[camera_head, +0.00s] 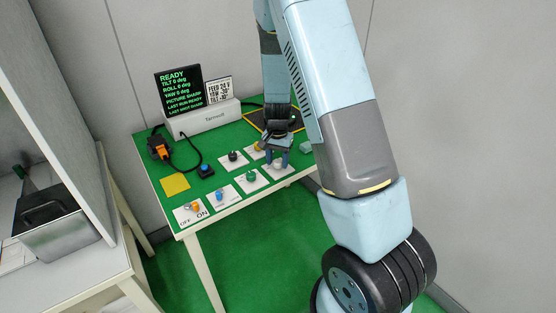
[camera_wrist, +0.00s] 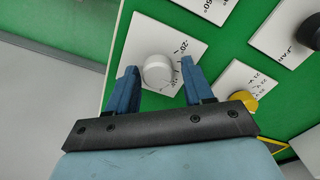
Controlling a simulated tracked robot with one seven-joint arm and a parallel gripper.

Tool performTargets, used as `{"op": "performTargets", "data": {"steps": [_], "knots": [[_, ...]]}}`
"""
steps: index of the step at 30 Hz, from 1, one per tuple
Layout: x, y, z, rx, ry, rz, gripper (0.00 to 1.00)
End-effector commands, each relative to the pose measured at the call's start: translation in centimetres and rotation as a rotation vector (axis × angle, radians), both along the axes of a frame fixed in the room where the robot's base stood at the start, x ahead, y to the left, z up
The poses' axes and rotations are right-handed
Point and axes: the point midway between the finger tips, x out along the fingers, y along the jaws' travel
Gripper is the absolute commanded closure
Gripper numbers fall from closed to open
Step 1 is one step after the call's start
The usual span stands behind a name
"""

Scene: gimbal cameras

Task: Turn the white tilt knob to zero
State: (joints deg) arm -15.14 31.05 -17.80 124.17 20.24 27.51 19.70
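The white tilt knob (camera_wrist: 158,70) is a round knob on a white plate (camera_wrist: 185,40) with degree marks, of which "-20°" is partly readable. My gripper (camera_wrist: 158,64) is open, with one blue finger on each side of the knob and a small gap showing on both sides. In the head view my gripper (camera_head: 277,156) is low over the front right of the green table (camera_head: 228,201), at the white knob's plate (camera_head: 279,173). The knob is small there and its pointer cannot be read.
A black display (camera_head: 180,90) reads READY, with tilt, roll and yaw each 0 deg. Nearby are a green knob (camera_head: 251,176), a black knob (camera_head: 233,156), a yellow knob (camera_wrist: 244,99), a blue button (camera_head: 205,169) and an orange ON/OFF switch (camera_head: 195,207).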

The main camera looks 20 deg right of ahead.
Motion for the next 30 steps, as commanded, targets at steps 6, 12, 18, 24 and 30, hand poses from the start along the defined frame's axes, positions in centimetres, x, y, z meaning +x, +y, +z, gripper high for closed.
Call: {"op": "performTargets", "data": {"steps": [6, 12, 18, 24, 30], "knots": [[0.0, -0.1, 0.0, -0.001, 0.0, -0.001, 0.39], [0.0, -0.2, 0.3, -0.001, -0.002, -0.001, 0.39], [0.1, -0.2, 2.9, -0.001, -0.004, -0.001, 0.39], [0.1, -0.1, 6.8, 0.0, -0.005, -0.001, 0.39], [0.1, -0.1, 10.5, 0.0, -0.004, 0.001, 0.39]]}}
